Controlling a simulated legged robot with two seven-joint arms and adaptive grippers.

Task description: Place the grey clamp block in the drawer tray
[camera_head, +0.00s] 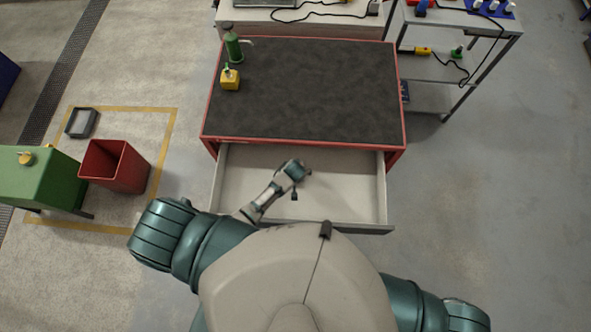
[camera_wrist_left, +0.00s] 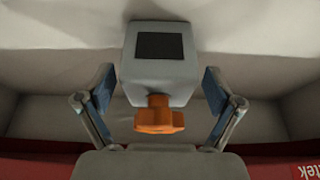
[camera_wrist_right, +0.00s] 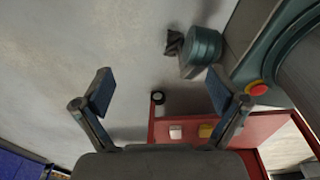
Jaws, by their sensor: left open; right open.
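The grey clamp block (camera_wrist_left: 185,75), with a black square on its face and an orange knob (camera_wrist_left: 158,115), shows in the left wrist view. It sits in the pale drawer tray (camera_wrist_left: 285,60), between the open fingers of my left gripper (camera_wrist_left: 158,84), with a visible gap on each side. In the head view my left gripper (camera_head: 299,176) is low over the open drawer (camera_head: 345,190), left of its middle; I cannot make out the block there. My right gripper (camera_wrist_right: 160,84) is open and empty, with grey floor behind it. It is not visible in the head view.
A red bin (camera_head: 115,166) and green cabinet (camera_head: 38,178) stand left. The drawer's right part looks empty.

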